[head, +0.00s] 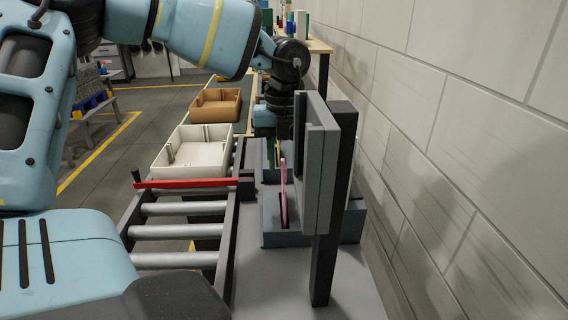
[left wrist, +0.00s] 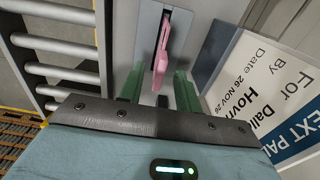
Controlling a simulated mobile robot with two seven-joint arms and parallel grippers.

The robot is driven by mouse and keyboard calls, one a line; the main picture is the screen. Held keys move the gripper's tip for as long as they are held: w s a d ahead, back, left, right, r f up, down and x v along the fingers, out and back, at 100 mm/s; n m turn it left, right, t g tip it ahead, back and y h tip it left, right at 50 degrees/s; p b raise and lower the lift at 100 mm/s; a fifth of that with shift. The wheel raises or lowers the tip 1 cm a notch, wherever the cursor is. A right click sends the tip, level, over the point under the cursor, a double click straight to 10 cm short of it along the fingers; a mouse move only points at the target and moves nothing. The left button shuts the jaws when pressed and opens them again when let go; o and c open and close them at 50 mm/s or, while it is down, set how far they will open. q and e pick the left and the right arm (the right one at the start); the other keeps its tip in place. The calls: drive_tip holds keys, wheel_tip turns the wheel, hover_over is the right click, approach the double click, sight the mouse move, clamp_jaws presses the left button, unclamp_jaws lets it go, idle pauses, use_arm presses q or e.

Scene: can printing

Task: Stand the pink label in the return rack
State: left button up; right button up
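The pink label (head: 284,192) stands upright in a slot of the grey-blue return rack (head: 285,239), partly hidden by a grey panel in the head view. In the left wrist view the label (left wrist: 162,48) rises out of a dark slot in the rack (left wrist: 149,22). My left gripper (left wrist: 159,72) has its two green fingers apart, one on each side of the label's near end, with gaps visible. In the head view the left gripper (head: 274,152) is just beyond the label, partly hidden. My right gripper is not in view.
A grey panel on a dark post (head: 322,256) stands right of the rack, near the wall. A printed sign (left wrist: 271,90) shows in the wrist view. A roller conveyor (head: 182,209) with a red bar (head: 190,183) lies left, with a white tray (head: 190,155) and a brown tray (head: 214,107) beyond.

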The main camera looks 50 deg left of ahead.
use_arm(q)
wheel_tip(320, 180, up, 6)
drive_tip(key=shift+r, duration=0.15)
idle(1.1)
